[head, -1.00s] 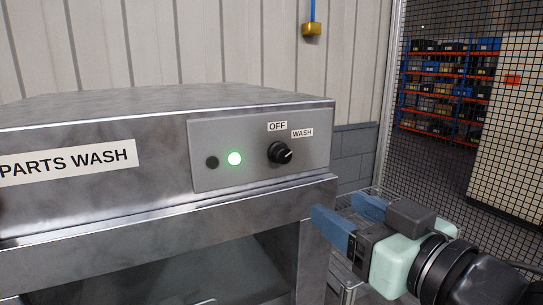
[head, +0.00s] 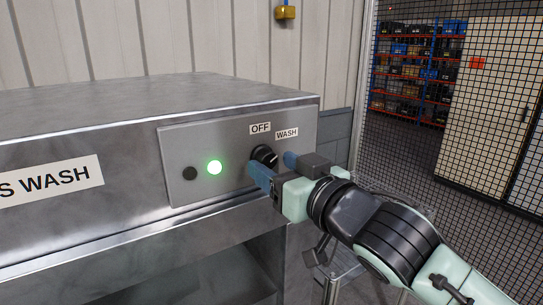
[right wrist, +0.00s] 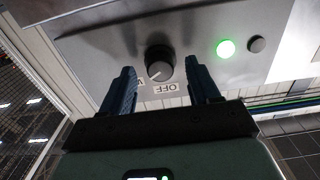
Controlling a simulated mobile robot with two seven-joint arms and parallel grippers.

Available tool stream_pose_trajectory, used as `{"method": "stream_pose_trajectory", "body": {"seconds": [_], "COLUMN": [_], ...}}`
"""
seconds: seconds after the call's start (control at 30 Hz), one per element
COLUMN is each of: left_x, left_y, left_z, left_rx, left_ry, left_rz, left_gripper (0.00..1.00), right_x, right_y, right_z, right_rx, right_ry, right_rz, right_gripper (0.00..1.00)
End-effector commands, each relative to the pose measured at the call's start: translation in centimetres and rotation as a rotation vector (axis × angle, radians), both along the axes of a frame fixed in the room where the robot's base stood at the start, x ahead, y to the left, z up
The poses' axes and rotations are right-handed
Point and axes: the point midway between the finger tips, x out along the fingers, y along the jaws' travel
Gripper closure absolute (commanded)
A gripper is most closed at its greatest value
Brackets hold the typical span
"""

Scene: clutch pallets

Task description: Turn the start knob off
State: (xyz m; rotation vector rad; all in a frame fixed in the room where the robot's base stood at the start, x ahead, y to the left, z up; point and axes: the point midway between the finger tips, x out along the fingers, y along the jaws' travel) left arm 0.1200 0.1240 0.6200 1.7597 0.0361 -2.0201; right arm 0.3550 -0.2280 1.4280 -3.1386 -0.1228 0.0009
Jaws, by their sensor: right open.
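The start knob (head: 265,155) is a round black dial on the grey control panel of the parts washer. It shows upside down in the right wrist view (right wrist: 160,62), where its white mark points toward the WASH side, away from the OFF label (right wrist: 166,88). My right gripper (head: 273,165) is open at the panel, with one blue finger to each side of the knob. In the right wrist view the knob shows between and just beyond the fingertips (right wrist: 162,75); I cannot tell whether they touch it. My left gripper is out of view.
A lit green lamp (head: 214,167) and a dark button (head: 190,173) sit left of the knob. The OFF label (head: 260,128) and WASH label (head: 287,133) are above it. A mesh fence (head: 430,150) stands at right.

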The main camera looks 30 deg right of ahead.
Motion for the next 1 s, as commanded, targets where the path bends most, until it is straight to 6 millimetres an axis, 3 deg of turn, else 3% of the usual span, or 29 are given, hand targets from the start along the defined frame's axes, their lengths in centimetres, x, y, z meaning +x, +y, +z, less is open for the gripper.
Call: {"method": "stream_pose_trajectory", "body": {"seconds": [0.2,0.5,0.63,0.67,1.0], "left_x": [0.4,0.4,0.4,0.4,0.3], "left_y": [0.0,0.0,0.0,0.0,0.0], "left_z": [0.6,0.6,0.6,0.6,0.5], "left_rx": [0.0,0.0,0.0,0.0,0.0], "left_ry": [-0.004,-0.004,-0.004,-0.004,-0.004], "left_rz": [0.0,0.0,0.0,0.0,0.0], "left_gripper": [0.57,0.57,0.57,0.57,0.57], "right_x": [1.9,2.0,2.0,2.0,2.0], "right_y": [0.2,0.2,0.2,0.2,0.1], "right_z": [0.0,0.0,0.0,0.0,-0.1], "right_rx": [-0.001,0.0,0.0,0.0,-0.04], "right_ry": [0.0,0.0,0.0,0.0,-0.003], "right_rz": [0.0,0.0,0.0,0.0,-0.001], "right_gripper": [0.39,0.39,0.81,0.86,0.86]}}
